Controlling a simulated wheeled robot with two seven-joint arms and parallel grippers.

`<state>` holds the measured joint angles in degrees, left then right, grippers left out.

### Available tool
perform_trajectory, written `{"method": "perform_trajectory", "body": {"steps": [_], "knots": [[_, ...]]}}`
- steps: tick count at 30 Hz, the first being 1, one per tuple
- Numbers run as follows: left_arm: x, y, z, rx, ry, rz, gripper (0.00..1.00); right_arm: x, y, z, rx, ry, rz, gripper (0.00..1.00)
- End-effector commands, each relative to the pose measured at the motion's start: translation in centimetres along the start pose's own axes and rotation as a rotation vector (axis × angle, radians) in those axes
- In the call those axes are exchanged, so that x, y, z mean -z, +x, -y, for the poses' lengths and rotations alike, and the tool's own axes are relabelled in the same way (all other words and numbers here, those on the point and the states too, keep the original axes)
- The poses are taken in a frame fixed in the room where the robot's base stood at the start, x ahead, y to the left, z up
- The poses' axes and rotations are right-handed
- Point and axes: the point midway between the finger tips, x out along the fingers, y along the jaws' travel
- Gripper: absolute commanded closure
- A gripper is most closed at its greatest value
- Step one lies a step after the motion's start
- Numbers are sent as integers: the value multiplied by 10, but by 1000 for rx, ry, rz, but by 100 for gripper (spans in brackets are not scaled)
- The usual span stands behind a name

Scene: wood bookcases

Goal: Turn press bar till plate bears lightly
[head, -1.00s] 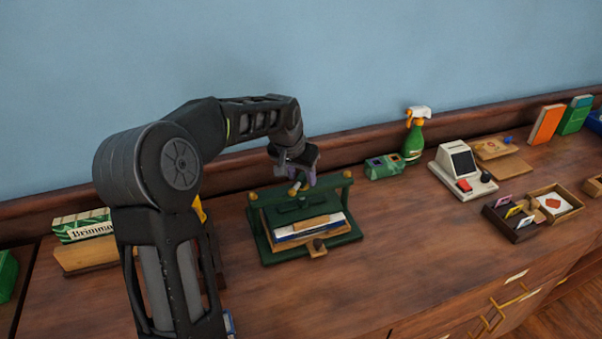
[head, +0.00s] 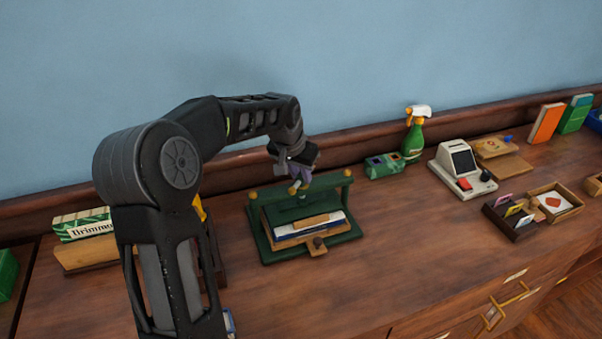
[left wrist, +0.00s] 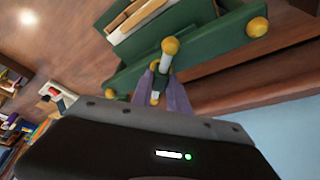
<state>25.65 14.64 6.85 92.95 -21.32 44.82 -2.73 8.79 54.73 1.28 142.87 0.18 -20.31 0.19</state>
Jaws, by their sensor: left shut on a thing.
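The green book press (head: 262,246) stands on the wooden top, with a crossbeam and yellow knobs. A book or papers (head: 318,229) with white and blue edges lie in it. The green plate is partly in shadow behind the beam, so I cannot tell whether it touches them. The press bar, a pale rod with yellow ball ends (head: 293,189), sits above the beam. It also shows in the left wrist view (left wrist: 165,64). My left gripper (head: 299,176) is shut on the bar, its purple fingers around it. My right gripper is out of view.
A green spray bottle (head: 414,138), a small green box (head: 384,166) and a pale card machine (head: 462,170) stand to the right. A green-striped box (head: 82,226) stands at left. The wooden top in front of the press is clear.

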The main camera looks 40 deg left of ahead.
Motion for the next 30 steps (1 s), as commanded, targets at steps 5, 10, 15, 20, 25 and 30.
{"method": "perform_trajectory", "body": {"steps": [5, 10, 15, 20, 25, 30], "knots": [[0, -1, 1, -16, 38, 1, 100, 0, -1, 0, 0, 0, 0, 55], [0, 0, 2, -66, 155, 2, 100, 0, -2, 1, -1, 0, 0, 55], [0, 0, 2, -115, 275, 1, 100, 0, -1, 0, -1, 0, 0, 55], [1, 0, 2, -128, 308, -1, 100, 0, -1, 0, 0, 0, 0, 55], [1, 0, 2, -127, 307, -2, 100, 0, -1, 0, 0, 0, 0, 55], [1, 0, 2, -126, 306, -1, 69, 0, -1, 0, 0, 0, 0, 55]]}}
